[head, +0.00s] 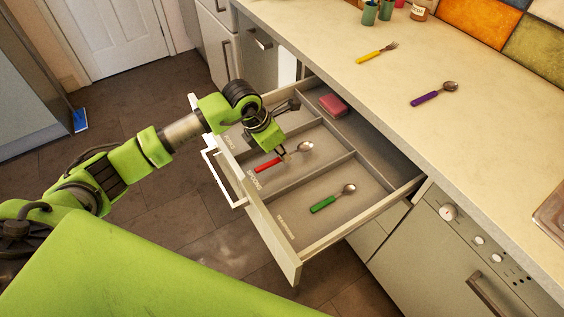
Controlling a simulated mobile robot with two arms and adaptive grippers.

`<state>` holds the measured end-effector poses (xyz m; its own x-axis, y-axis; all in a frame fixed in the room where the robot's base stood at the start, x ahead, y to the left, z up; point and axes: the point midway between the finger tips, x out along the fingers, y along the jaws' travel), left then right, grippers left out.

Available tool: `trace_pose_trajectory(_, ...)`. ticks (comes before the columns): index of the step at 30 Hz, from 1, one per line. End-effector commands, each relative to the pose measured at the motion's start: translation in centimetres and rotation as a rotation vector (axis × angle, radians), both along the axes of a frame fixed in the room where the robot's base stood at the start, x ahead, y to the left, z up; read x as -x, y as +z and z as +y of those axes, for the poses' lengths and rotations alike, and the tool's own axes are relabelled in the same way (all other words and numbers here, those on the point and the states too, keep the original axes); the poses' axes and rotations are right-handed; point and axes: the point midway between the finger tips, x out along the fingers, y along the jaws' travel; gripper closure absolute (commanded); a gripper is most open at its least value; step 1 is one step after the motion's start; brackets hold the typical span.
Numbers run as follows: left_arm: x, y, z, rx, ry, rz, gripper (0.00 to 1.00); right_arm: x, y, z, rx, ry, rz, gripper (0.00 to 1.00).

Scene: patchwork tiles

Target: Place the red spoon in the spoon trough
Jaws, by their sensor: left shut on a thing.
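The red spoon (267,165), with a red handle and metal bowl, is in the middle compartment of the open drawer, the spoon trough (312,172), whose front label appears to read "SPOONS". My left gripper (283,154) reaches down into the drawer and is shut on the red spoon near where the handle meets the neck. The bowl points to the right and the handle to the left. I cannot tell whether the spoon touches the trough floor. My right gripper is not in view.
A green-handled spoon (332,199) lies in the near compartment. A red block (333,105) lies in the back compartment. On the counter (405,75) are a yellow fork (377,53), a purple spoon (434,93), green cups (370,12) and a jar (420,10). Low dividers separate the compartments.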

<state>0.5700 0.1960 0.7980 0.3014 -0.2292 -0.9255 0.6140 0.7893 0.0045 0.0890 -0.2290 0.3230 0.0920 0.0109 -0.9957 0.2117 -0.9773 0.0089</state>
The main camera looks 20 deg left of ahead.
Motion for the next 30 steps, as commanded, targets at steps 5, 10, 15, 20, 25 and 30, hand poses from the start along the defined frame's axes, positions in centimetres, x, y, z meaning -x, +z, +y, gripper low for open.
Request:
trace_pose_trajectory(5,0.1,-2.9,-0.1,0.001,0.000,0.002,1.00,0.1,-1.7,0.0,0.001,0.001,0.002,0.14)
trace_pose_trajectory(10,0.1,-2.7,-0.1,0.001,-0.001,0.002,1.00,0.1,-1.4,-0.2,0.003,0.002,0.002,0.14)
trace_pose_trajectory(15,0.1,-3.1,-0.1,0.000,0.000,0.001,1.00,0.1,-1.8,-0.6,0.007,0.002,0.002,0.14)
trace_pose_trajectory(20,0.2,-3.0,-0.1,0.000,-0.001,0.003,0.73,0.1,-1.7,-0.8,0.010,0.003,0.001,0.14)
trace_pose_trajectory(25,0.2,-3.0,-0.1,0.000,-0.001,0.003,0.73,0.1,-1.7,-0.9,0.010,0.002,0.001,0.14)
trace_pose_trajectory(30,0.2,-2.7,-0.1,0.000,-0.001,0.003,0.73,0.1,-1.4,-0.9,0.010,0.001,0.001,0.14)
